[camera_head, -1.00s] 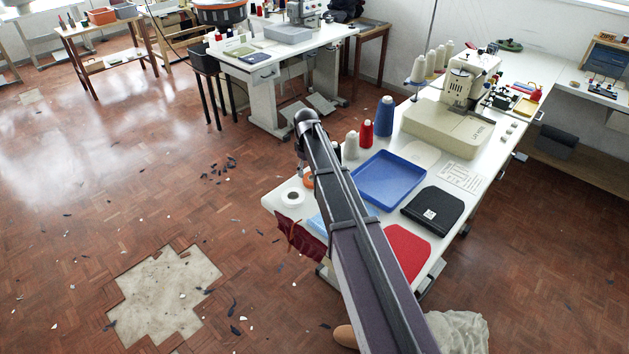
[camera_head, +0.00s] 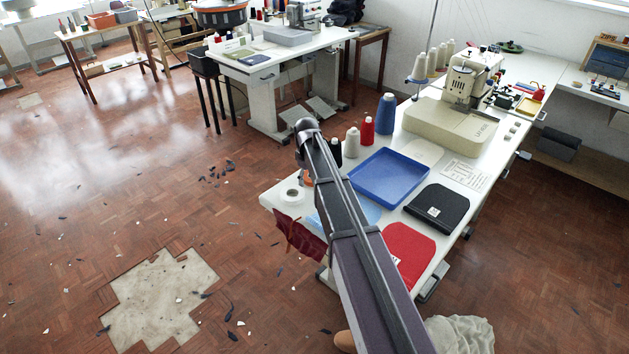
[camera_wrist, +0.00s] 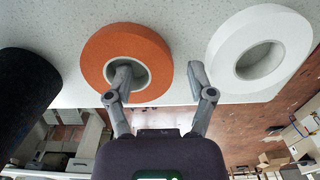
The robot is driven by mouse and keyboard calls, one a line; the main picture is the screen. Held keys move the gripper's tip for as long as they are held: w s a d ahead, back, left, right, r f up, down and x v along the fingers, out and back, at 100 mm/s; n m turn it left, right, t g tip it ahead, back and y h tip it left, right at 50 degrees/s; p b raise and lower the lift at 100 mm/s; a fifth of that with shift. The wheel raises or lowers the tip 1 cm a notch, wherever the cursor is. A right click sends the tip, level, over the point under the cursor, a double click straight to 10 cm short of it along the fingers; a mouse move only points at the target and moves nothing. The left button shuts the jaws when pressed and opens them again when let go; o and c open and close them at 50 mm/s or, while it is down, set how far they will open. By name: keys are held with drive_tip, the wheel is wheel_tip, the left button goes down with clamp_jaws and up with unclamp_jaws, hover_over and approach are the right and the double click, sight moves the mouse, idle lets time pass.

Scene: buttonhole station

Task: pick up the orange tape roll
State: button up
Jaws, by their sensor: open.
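The orange tape roll (camera_wrist: 95,55) lies on the white speckled table top (camera_wrist: 180,20) in the wrist view. In the head view only a sliver of the orange roll (camera_head: 306,181) shows beside my arm. My gripper (camera_wrist: 158,76) is open and empty. Its left fingertip overlaps the roll's central hole, and its right fingertip is in the gap between the orange roll and a white roll. The roll's right wall is between the fingers in the picture. I cannot tell whether the fingers touch it. My arm hides the gripper in the head view.
The white tape roll (camera_wrist: 225,50) is close on the right; a black cylinder (camera_wrist: 22,85) is on the left. A blue tray (camera_head: 390,175), black pad (camera_head: 437,207), red pad (camera_head: 410,250), thread cones (camera_head: 385,115) and a sewing machine (camera_head: 465,105) occupy the table.

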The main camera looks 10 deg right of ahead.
idle(0.5)
clamp_jaws()
